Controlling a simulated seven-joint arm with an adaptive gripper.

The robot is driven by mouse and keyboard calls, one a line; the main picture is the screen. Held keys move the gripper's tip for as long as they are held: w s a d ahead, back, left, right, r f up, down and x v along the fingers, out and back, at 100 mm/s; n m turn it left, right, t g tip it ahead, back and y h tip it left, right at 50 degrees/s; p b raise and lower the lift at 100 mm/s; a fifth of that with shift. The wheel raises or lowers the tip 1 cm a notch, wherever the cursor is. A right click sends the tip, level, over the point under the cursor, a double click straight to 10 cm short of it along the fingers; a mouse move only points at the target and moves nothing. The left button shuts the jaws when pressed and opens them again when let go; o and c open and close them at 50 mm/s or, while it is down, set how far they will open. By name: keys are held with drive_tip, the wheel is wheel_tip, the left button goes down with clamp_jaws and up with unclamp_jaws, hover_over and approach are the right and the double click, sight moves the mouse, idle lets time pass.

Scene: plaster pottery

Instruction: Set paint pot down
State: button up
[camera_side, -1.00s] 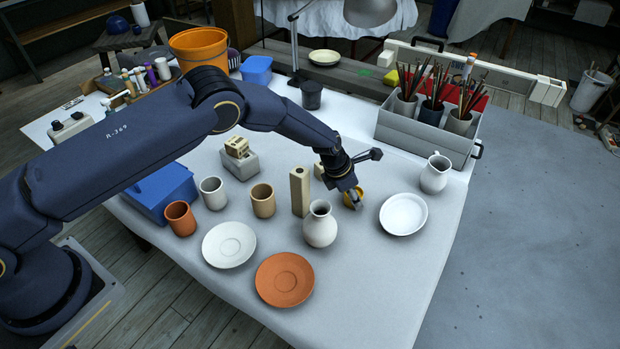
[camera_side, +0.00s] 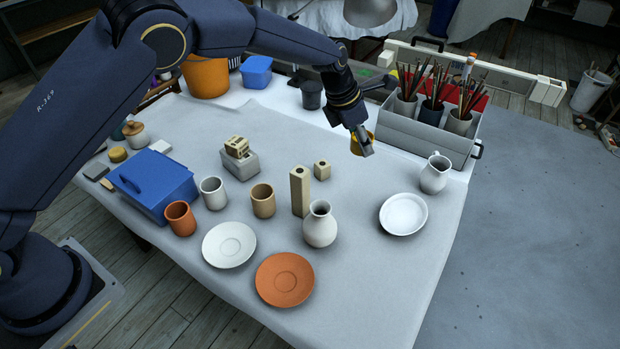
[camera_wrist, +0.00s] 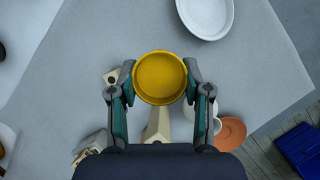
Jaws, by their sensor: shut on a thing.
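The paint pot (camera_wrist: 160,78) is a small round yellow pot, seen from above in the wrist view with its open rim up. In the side view the yellow pot (camera_side: 356,143) shows beside the fingers, partly hidden by them. My gripper (camera_wrist: 161,84) is shut on the pot, with one finger on each side of it. In the side view my gripper (camera_side: 365,147) holds the pot above the table, over the area behind the white bowl and the small block.
A white bowl (camera_side: 404,214), a white jug (camera_side: 435,174), a white vase (camera_side: 320,224), a tall block (camera_side: 299,191) and a small block (camera_side: 322,170) stand nearby. A grey brush crate (camera_side: 412,130) is at the back right. The cloth-covered table (camera_side: 360,275) is clear at the front right.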

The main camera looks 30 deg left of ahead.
drive_tip(key=s+d+m+g+h, duration=0.1)
drive_tip(key=s+d+m+g, duration=0.15)
drive_tip(key=s+m, duration=0.95)
drive_tip(key=s+d+m+g, duration=0.1)
drive_tip(key=s+m+g, duration=0.35)
drive_tip(key=s, duration=1.55)
hover_over(358, 295)
drive_tip(key=a, duration=0.1)
drive_tip(key=shift+m+t, duration=0.25)
drive_tip(key=shift+t, duration=0.15)
drive_tip(key=f, duration=1.5)
drive_tip(key=shift+w+a+f, duration=0.1)
drive_tip(key=shift+w, duration=0.2)
drive_tip(key=shift+w+f, duration=0.15)
drive_tip(key=shift+f, duration=1.45)
drive_tip(key=shift+f, duration=0.1)
drive_tip(key=o, duration=1.2)
